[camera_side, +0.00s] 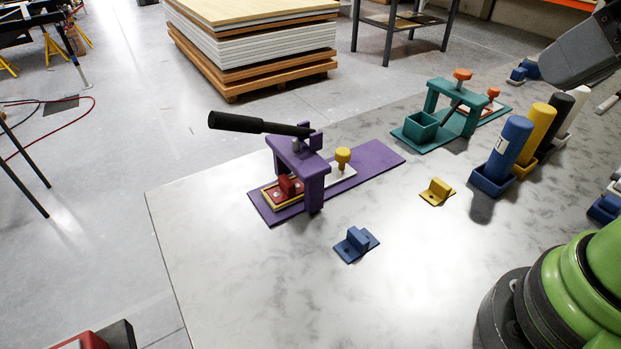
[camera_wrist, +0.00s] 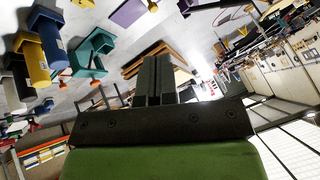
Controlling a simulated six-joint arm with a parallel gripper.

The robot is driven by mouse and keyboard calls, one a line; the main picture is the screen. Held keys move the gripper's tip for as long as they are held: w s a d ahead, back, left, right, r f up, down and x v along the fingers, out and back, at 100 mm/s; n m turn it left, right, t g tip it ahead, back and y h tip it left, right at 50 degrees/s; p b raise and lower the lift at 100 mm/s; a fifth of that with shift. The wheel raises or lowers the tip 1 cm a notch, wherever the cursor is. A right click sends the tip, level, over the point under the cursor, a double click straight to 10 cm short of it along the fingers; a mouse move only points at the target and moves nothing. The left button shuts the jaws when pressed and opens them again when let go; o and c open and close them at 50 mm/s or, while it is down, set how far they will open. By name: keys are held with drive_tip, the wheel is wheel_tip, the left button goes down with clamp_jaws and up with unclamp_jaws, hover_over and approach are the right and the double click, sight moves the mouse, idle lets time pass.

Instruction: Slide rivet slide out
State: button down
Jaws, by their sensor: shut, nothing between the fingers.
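The purple rivet press (camera_side: 310,180) stands on a long purple base plate on the marble-patterned table, with a black lever (camera_side: 250,124) pointing left. A pale slide plate (camera_side: 341,172) with a yellow knob (camera_side: 343,157) lies on the base, just right of the press frame. At the left under the frame sits a red block (camera_side: 290,187) in a yellow-edged tray; the frame partly hides the slide. In the wrist view my gripper (camera_wrist: 153,75) has its two dark fingers together and empty, apart from all fixtures. A purple piece (camera_wrist: 128,13) is cut off at that view's top edge.
A teal fixture (camera_side: 437,122) with an orange knob stands behind right. Blue (camera_side: 510,146), yellow (camera_side: 536,134) and darker cylinders stand in holders at the right. Small blue (camera_side: 356,243) and yellow (camera_side: 437,191) brackets lie in front. The table's front middle is clear.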

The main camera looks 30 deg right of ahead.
sight(342, 151)
idle(0.4)
